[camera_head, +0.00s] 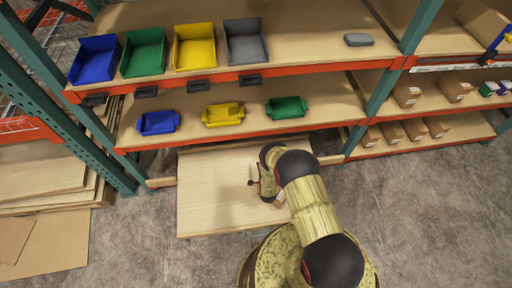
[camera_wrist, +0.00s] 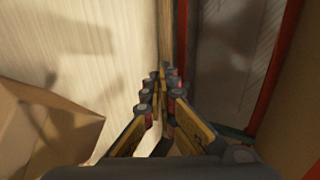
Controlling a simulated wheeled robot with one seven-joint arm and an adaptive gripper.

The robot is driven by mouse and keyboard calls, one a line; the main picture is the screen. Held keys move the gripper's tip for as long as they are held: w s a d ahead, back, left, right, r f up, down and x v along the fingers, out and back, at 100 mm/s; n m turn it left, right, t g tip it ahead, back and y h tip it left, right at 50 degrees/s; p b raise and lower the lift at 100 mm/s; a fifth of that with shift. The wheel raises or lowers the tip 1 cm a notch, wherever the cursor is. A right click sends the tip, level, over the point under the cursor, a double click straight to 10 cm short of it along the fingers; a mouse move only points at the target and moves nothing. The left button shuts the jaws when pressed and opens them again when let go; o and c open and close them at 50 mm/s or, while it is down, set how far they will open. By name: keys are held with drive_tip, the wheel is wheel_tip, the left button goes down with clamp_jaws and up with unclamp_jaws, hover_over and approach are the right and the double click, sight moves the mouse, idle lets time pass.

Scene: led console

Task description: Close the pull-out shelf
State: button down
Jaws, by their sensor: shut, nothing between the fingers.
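The pull-out shelf (camera_head: 215,200) is a pale wooden board standing out from under the rack, over the concrete floor. It also fills the left of the wrist view (camera_wrist: 85,60). My gripper (camera_head: 252,183) is over the right part of the shelf, its fingers pointing left in the head view. In the wrist view my gripper (camera_wrist: 162,80) has its fingers together with nothing between them. Their tips appear near an edge of the pale board; I cannot tell whether they touch it. My arm hides the shelf's right front part.
A cardboard box (camera_wrist: 45,125) shows close on the left in the wrist view. Above the shelf, the rack has small blue (camera_head: 158,122), yellow (camera_head: 223,115) and green (camera_head: 287,108) bins and an orange beam (camera_head: 240,139). Bare floor (camera_head: 140,235) lies left of the shelf.

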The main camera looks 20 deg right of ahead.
drive_tip(key=b, duration=0.8)
approach(255, 143)
drive_tip(key=f, duration=0.2)
drive_tip(key=w+f, duration=0.1)
drive_tip(key=f, duration=0.1)
drive_tip(key=shift+w+d, duration=0.1)
drive_tip(key=shift+d, duration=0.05)
drive_tip(key=w, duration=0.1)
drive_tip(key=w+b, duration=0.1)
drive_tip(key=shift+w+d+r, duration=0.2)
drive_tip(key=shift+w+d, duration=0.05)
drive_tip(key=shift+w+d+r+b, duration=0.15)
drive_tip(key=shift+w+b, duration=0.2)
drive_tip(key=shift+w, duration=0.3)
